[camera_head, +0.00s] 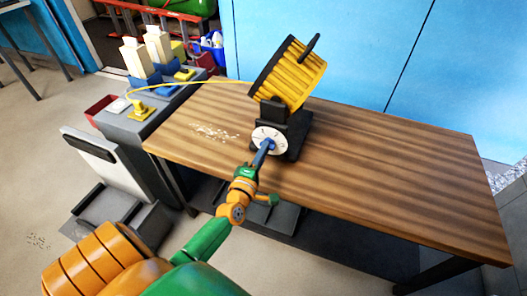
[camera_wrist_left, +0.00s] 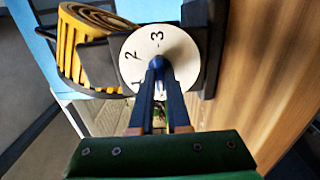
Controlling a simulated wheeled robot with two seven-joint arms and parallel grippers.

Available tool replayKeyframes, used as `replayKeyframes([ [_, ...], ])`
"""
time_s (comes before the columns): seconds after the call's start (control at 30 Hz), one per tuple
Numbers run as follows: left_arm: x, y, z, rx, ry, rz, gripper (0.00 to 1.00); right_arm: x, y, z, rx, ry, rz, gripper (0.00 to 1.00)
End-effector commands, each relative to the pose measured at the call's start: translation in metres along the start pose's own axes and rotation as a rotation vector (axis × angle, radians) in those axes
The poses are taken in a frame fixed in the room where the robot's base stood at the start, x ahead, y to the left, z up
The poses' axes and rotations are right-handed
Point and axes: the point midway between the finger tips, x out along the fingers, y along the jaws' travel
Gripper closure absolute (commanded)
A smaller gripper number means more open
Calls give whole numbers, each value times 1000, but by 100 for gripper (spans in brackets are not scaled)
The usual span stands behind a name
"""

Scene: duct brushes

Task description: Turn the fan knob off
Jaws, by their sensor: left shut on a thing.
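A yellow fan (camera_head: 291,75) with a black base stands on the wooden table (camera_head: 380,175). A white dial (camera_head: 262,133) with dark marks faces me on the front of its base. In the left wrist view the dial (camera_wrist_left: 182,62) shows the numbers 2 and 3 and part of another mark. The blue knob (camera_wrist_left: 157,65) sits at the dial's middle. My left gripper (camera_head: 268,146) reaches the dial and is shut on the knob; its two blue fingers (camera_wrist_left: 159,85) close around it and hide part of it. My right gripper is not in view.
Pale crumbs (camera_head: 215,132) lie on the table. The table's right half is clear. A blue wall stands behind.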

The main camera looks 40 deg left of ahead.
Motion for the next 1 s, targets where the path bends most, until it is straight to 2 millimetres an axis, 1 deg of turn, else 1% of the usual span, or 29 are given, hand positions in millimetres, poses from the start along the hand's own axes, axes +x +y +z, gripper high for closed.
replayKeyframes([
  [0.17,0,0,0,-2,0,-1,100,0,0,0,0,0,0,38],
  [0.2,0,0,0,-2,0,-1,77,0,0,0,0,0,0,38],
  [0.27,0,0,0,-1,0,-1,61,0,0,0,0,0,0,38],
  [0.3,0,0,0,-1,0,-1,55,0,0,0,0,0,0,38],
  [0.53,0,0,0,0,0,0,55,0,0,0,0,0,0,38],
  [0.6,-4,0,0,0,0,-1,55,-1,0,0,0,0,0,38],
  [0.67,-13,0,0,1,-1,-3,55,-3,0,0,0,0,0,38],
  [0.8,-45,-1,0,0,-1,-5,55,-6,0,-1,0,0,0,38],
  [0.9,-62,-1,0,0,-1,-3,55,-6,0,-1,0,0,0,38],
  [1.0,-70,-1,0,0,0,-2,55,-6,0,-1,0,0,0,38],
])
